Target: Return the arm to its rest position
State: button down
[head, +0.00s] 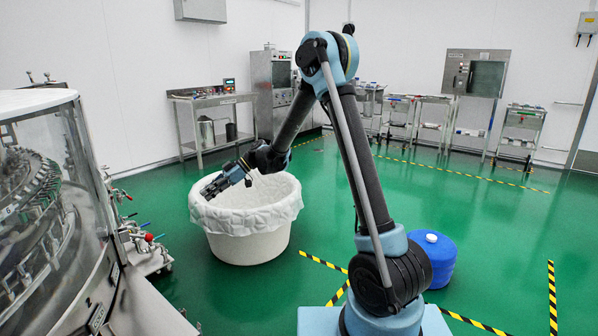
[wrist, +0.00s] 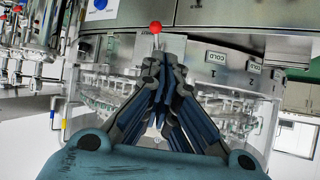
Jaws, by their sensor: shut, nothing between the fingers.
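My arm rises from its blue base and bends over at the elbow, reaching down to the left in the head view. My gripper (head: 207,190) hangs over the left rim of the white lined bin (head: 250,222), pointing toward the washer. In the wrist view my gripper (wrist: 160,65) has its fingers brought together, with nothing held between them. The rotary washer (head: 45,200) stands at the left, with a curved clear cover. In the wrist view a red ball knob (wrist: 155,27) shows just beyond the fingertips; I cannot tell whether they touch it.
Valves with red and blue handles (head: 145,238) stick out from the washer's side. A blue drum (head: 432,260) stands right of my arm's base. A steel table (head: 215,120) and carts (head: 430,120) line the back. The green floor at right is open, with striped tape.

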jog(key=s+d+r+m+t+h, duration=0.1)
jog(key=s+d+r+m+t, duration=0.15)
jog(key=d, duration=0.65)
jog(key=s+d+r+m+t+h, duration=0.1)
jog(key=s+d+r+m+h, duration=0.2)
jog(key=d, duration=0.7)
jog(key=s+d+r+m+t, duration=0.1)
jog(key=s+d+r+m, duration=0.1)
jog(key=d+m, duration=0.5)
jog(key=s+d+f+m+t+h, duration=0.1)
jog(key=s+d+f+m+h, duration=0.2)
jog(key=s+d, duration=0.7)
jog(key=s+d+f+m+t+h, duration=0.1)
jog(key=s+d+f+m+h, duration=0.2)
jog(key=d, duration=1.4)
jog(key=s+f+m, duration=0.3)
jog(key=s+f, duration=0.1)
jog(key=s, duration=0.3)
jog(key=shift+s+d+h, duration=0.2)
jog(key=shift+h, duration=0.1)
jog(key=shift+a+m+t, duration=0.1)
jog(key=shift+m+t, duration=0.15)
